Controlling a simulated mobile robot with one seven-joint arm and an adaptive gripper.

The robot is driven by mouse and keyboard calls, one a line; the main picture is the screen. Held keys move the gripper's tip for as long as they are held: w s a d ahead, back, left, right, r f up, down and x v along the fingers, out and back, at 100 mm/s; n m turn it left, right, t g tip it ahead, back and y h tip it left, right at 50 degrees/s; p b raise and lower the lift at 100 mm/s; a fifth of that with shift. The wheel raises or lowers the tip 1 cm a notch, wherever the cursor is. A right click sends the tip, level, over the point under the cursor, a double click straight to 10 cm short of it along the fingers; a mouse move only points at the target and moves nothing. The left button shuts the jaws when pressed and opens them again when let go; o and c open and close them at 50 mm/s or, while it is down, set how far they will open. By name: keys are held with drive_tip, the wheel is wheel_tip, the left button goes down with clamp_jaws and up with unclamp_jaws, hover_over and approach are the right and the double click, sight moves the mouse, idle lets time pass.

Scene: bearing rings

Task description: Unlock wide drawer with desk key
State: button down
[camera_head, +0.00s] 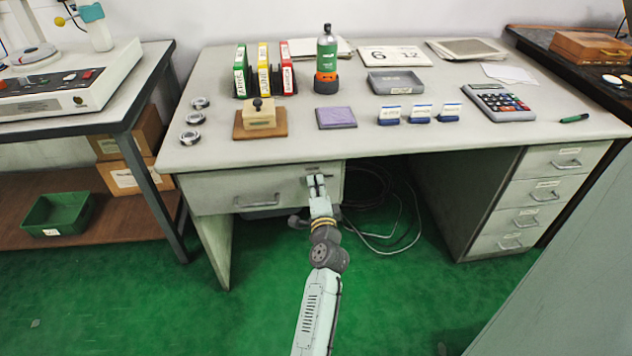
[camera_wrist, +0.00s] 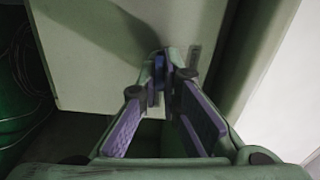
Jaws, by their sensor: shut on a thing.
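The wide drawer (camera_head: 222,197) is under the left part of the desk, with a bar handle and a small label. It looks closed. My gripper (camera_head: 316,181) is at the right end of the drawer front, just below the label. In the wrist view, my gripper (camera_wrist: 164,66) has its purple-padded fingers drawn together at the tips, up against or very close to the pale drawer front (camera_wrist: 95,60). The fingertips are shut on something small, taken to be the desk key. The key and the lock are mostly hidden by the fingertips.
The grey desk (camera_head: 350,145) carries binders, a bottle (camera_head: 327,60), a purple pad (camera_head: 337,118), a grey tray (camera_head: 396,82) and a calculator (camera_head: 499,101). Cables (camera_head: 385,210) lie in the knee space right of the drawer. A narrow drawer stack (camera_head: 530,200) stands at the right.

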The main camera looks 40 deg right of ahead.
drive_tip(key=shift+m, duration=0.5)
drive_tip(key=c, duration=1.8)
unclamp_jaws()
drive_tip(key=v, duration=1.2)
drive_tip(key=shift+f, duration=0.1)
